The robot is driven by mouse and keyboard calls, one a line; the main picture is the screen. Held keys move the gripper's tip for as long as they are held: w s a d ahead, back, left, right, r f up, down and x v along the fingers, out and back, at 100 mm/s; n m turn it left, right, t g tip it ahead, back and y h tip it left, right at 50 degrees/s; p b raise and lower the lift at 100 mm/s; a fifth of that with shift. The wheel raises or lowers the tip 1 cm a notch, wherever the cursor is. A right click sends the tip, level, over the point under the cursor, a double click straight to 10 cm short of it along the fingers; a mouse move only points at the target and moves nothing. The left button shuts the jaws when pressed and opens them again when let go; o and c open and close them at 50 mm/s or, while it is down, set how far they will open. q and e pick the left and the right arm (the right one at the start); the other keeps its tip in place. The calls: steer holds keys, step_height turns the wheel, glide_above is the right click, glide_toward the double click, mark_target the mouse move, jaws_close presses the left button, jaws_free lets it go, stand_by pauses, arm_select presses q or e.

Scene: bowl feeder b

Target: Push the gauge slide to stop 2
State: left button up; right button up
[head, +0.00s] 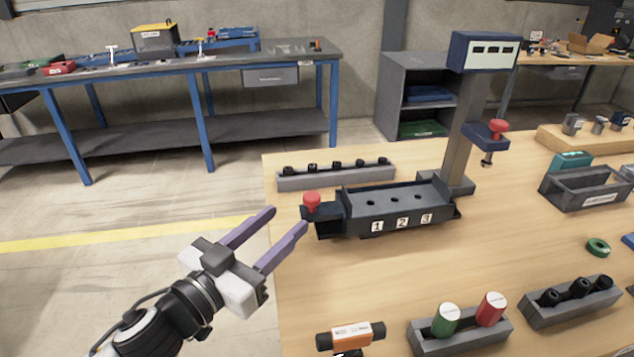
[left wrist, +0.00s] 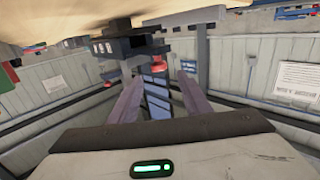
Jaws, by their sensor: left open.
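The gauge (head: 400,203) is a dark rail on the wooden table, with stops labelled 1, 2 and 3 along its front. The slide with its red knob (head: 312,201) sits at the rail's left end, left of label 1. Label 2 (head: 402,222) is in the middle. My left gripper (head: 288,218) is open and empty, its two purple fingers pointing toward the slide from the left, apparently just short of it. In the left wrist view the gauge (left wrist: 125,47) and a red knob (left wrist: 158,59) show beyond the open fingers. My right gripper is not in view.
A grey post with a display box (head: 484,52) rises at the gauge's right end. A long holder of black pegs (head: 335,180) lies behind the gauge. A holder with green and red cylinders (head: 465,335) and an orange-and-black piece (head: 351,335) are in front. The table between is clear.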

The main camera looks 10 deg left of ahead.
mark_target(307, 201)
arm_select(q)
steer(key=p+x, duration=0.1)
steer(key=x, duration=0.8)
steer(key=shift+w+d+r+p, duration=0.1)
steer(key=shift+w+d+p, duration=0.15)
steer(key=shift+p, duration=0.05)
jaws_close()
